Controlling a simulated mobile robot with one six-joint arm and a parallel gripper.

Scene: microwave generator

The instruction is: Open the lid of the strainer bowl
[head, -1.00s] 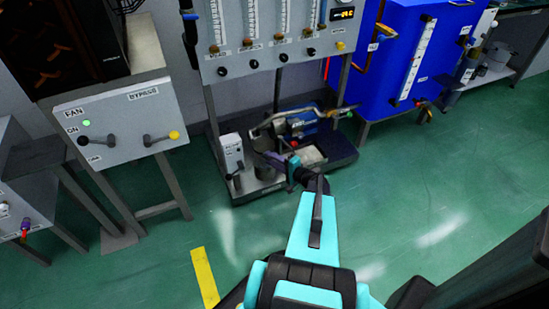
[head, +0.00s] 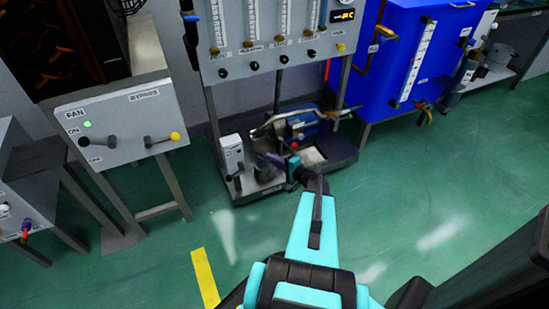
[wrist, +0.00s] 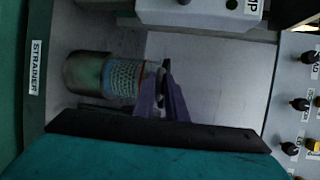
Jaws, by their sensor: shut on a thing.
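The strainer bowl (wrist: 88,74) is a metallic cylinder at the left of the wrist view. A perforated mesh cylinder (wrist: 125,78) shows between the bowl and my gripper, lined up with the bowl. My gripper (wrist: 162,78) has purple fingers and is shut on the lid end of this mesh part. The fingers hide most of the lid. In the head view the bowl (head: 264,170) stands on the low dark skid, with my gripper (head: 278,160) at its upper right.
A "STRAINER" label (wrist: 36,67) lies beside the bowl. A small grey switch box (head: 232,155) stands close left of it. A pipe and blue pump (head: 300,122) sit just behind. The gauge panel (head: 275,45) stands above. Green floor (head: 430,200) is clear to the right.

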